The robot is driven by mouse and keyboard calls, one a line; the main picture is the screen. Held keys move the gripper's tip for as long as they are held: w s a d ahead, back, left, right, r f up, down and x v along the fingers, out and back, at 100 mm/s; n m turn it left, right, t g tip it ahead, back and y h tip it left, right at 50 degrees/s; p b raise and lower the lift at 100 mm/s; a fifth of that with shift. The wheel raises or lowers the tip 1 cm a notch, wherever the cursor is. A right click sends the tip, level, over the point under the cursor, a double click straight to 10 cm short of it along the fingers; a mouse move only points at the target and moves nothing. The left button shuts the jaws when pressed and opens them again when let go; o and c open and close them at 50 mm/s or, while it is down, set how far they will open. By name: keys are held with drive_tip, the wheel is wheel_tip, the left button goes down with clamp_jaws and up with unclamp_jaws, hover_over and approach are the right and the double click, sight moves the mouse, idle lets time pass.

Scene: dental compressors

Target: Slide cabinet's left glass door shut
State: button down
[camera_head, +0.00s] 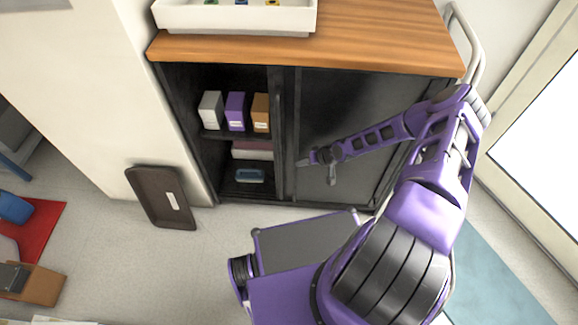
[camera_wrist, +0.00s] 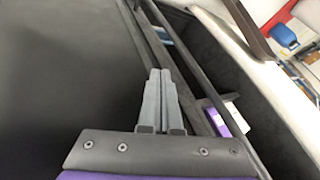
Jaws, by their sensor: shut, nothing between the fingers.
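The dark cabinet (camera_head: 180,110) has its left half open, with shelves showing. Its dark glass panel (camera_head: 350,95) covers the right half, with upright frame strips (camera_head: 284,125) near the middle. I cannot tell the left door from the right one where they overlap. My gripper (camera_head: 304,161) is shut and empty, in front of the panel just right of the strips. In the wrist view my grey fingers (camera_wrist: 160,75) are together, beside the frame strips (camera_wrist: 180,60), with the dark panel (camera_wrist: 65,60) to the left. Contact cannot be told.
Boxes (camera_head: 236,111) and a blue item (camera_head: 249,176) sit on the shelves inside the open half. A white tray (camera_head: 236,18) stands on the wooden top (camera_head: 390,35). A brown panel (camera_head: 160,197) leans at the wall to the left.

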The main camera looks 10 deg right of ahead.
drive_tip(key=shift+w+a+f, duration=0.2)
drive_tip(key=shift+a+f, duration=0.05)
drive_tip(key=shift+a, duration=0.55)
drive_tip(key=shift+w+a+f, duration=0.25)
drive_tip(key=shift+a, duration=0.55)
drive_tip(key=shift+w+a+f, duration=0.2)
drive_tip(key=shift+a+f, duration=0.05)
drive_tip(key=shift+a, duration=0.55)
